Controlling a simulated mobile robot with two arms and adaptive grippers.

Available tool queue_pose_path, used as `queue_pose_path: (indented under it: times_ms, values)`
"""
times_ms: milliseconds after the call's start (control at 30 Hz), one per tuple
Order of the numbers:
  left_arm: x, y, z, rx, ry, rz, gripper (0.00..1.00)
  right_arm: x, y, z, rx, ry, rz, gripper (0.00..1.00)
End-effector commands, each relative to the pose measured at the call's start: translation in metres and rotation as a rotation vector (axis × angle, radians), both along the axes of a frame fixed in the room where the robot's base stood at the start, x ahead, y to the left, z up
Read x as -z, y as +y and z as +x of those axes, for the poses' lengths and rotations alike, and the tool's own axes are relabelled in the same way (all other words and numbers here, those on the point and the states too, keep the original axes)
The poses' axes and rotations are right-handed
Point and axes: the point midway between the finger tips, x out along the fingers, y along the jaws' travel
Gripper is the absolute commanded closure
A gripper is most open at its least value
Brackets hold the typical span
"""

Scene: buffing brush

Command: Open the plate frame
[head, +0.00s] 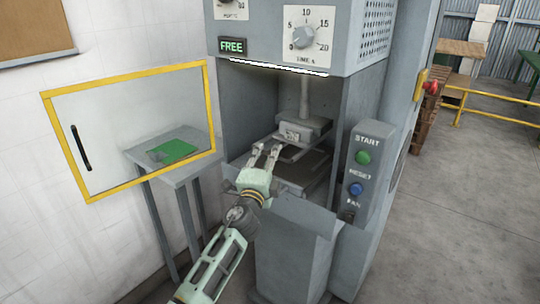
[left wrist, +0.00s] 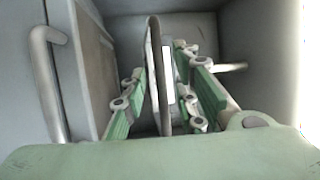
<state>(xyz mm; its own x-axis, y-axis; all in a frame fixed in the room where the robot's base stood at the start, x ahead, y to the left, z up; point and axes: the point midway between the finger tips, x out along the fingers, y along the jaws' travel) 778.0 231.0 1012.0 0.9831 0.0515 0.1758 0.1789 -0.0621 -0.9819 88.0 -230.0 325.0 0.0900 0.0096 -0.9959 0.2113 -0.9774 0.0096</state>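The plate frame (head: 290,153) is a flat grey frame lying low in the machine's open chamber, under the press head (head: 305,127). My left gripper (head: 266,148) reaches into the chamber at the frame's front left. In the left wrist view my left gripper (left wrist: 160,78) has its green fingers apart, one on each side of a thin grey rim (left wrist: 154,80), which looks like the frame's edge. Gaps show between the rim and the fingers; contact at the tips cannot be told. My right gripper is in neither view.
The yellow-edged glass door (head: 211,110) stands swung open to the left. Behind it is a small grey table (head: 178,175) with a green piece (head: 178,150). A button panel (head: 366,178) stands right of the chamber. A metal handle (left wrist: 48,80) shows beside the fingers.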

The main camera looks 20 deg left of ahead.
Motion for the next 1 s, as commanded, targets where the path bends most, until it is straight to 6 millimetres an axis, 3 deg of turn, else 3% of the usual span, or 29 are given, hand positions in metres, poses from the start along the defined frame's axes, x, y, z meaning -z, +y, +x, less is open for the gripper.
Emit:
queue_pose_path:
  times_ms: [167,467,767,1000]
  values:
    - [-0.0016,-0.0003,0.0114,0.002,0.001,-0.001,0.73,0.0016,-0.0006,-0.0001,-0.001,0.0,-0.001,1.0]
    - [-0.0018,-0.0001,0.0129,0.002,0.001,-0.001,0.73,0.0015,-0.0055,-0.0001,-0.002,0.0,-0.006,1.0]
    - [-0.0016,0.0,0.0126,0.001,0.001,-0.001,0.99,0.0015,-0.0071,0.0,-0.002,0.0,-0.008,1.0]
    - [-0.001,0.0,0.0126,0.001,0.002,-0.002,1.0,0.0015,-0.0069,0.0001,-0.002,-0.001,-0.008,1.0]
